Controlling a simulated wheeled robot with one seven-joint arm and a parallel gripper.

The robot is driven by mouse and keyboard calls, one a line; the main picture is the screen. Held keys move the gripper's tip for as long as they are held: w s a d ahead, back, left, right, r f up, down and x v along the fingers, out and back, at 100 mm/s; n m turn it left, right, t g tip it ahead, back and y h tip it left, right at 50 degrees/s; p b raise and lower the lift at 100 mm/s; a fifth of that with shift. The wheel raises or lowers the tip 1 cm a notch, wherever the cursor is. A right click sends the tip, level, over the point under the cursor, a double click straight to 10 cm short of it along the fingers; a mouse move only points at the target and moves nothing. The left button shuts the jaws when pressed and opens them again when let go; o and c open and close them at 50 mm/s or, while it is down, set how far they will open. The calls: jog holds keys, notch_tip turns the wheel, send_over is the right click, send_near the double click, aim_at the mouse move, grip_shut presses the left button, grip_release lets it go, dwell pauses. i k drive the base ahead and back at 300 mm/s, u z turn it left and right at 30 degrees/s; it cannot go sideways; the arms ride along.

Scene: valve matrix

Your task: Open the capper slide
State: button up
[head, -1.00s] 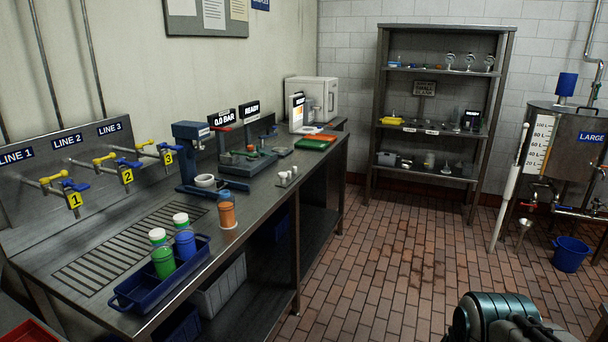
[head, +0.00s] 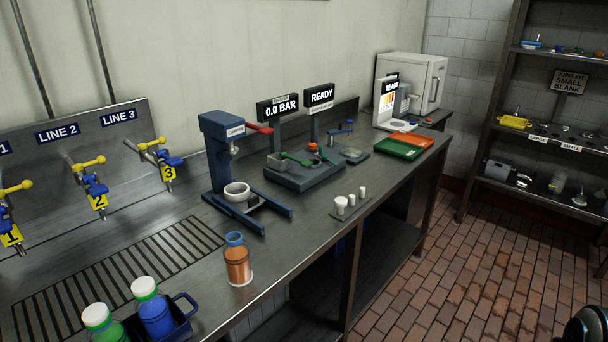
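The capper (head: 222,148) is a dark blue upright press with a red handle, standing on the steel bench left of the middle. Its slide (head: 262,206) appears to be the low blue part with two rails at its foot, pointing toward the bench's front edge. A white round cup (head: 237,190) sits at the capper's foot, under its head. I cannot tell how far the slide is drawn out. My gripper is not in view; only a dark rounded piece of my arm shows at the bottom right corner, far from the capper.
An orange bottle (head: 237,260) stands in front of the capper. Blue (head: 155,312) and green (head: 103,322) bottles with white tops are at the lower left. Small white cups (head: 341,205) stand right of the rails. A tester base (head: 303,178) lies behind.

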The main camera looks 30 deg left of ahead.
aim_at(238, 195)
jog(key=i, duration=1.9)
jog(key=u, duration=2.5)
jog(key=i, duration=0.5)
jog(key=u, duration=0.05)
